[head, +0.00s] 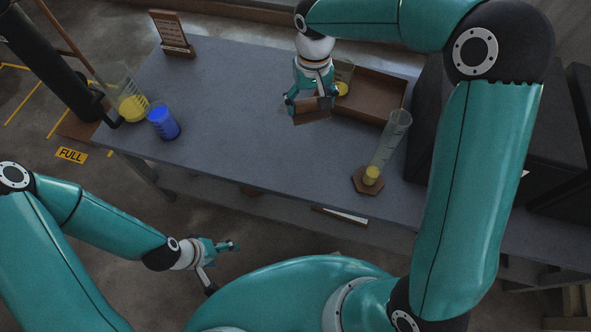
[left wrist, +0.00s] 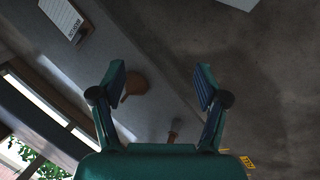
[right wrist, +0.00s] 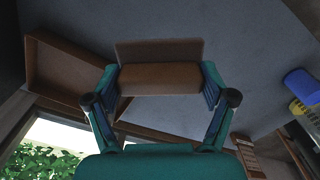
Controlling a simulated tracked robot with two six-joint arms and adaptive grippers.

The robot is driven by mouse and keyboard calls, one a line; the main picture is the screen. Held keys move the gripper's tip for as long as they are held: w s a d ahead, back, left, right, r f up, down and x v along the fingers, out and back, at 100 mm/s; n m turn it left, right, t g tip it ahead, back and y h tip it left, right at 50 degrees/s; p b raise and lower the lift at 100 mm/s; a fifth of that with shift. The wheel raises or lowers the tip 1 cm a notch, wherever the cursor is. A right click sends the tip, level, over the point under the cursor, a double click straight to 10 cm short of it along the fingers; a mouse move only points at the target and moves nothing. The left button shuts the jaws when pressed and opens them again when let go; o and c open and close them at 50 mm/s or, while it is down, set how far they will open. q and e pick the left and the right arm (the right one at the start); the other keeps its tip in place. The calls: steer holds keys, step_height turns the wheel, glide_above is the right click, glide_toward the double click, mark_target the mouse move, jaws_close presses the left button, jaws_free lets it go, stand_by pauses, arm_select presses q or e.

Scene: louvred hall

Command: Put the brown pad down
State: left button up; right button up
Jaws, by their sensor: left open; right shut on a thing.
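The brown pad (head: 311,112) is between the fingers of my right gripper (head: 310,101), over the far middle of the grey table (head: 230,90). In the right wrist view the pad (right wrist: 160,79) spans the gap between both fingertips (right wrist: 160,85), and the gripper is shut on it. I cannot tell whether the pad touches the table top. My left gripper (head: 222,267) is open and empty, low in front of the table's near edge. In the left wrist view its fingers (left wrist: 160,73) are wide apart.
A brown open tray (head: 382,92) and a beaker with yellow contents (head: 342,86) are right of the pad. A tall cylinder (head: 391,138) stands near the right front. The table's middle is clear.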

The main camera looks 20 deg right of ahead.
arm_select(q)
steer(key=o, duration=0.3)
step_height(320, 180, up, 3)
steer(key=p, duration=0.2)
steer(key=shift+p, duration=0.3)
arm_select(e)
steer(key=s+a+r+m, duration=0.5)
steer(key=s+a, duration=0.1)
steer(key=m+b, duration=0.1)
steer(key=b, duration=0.1)
glide_above(295, 174)
step_height(295, 174, down, 16)
steer(key=shift+w+f, duration=0.1)
arm_select(q)
steer(key=shift+f+b, duration=0.45)
steer(key=shift+f, duration=0.95)
arm_select(e)
steer(key=shift+f, duration=2)
arm_select(q)
steer(key=shift+f, duration=0.15)
arm_select(e)
steer(key=shift+f, duration=0.1)
steer(key=o, duration=0.9)
steer(key=shift+o, duration=0.3)
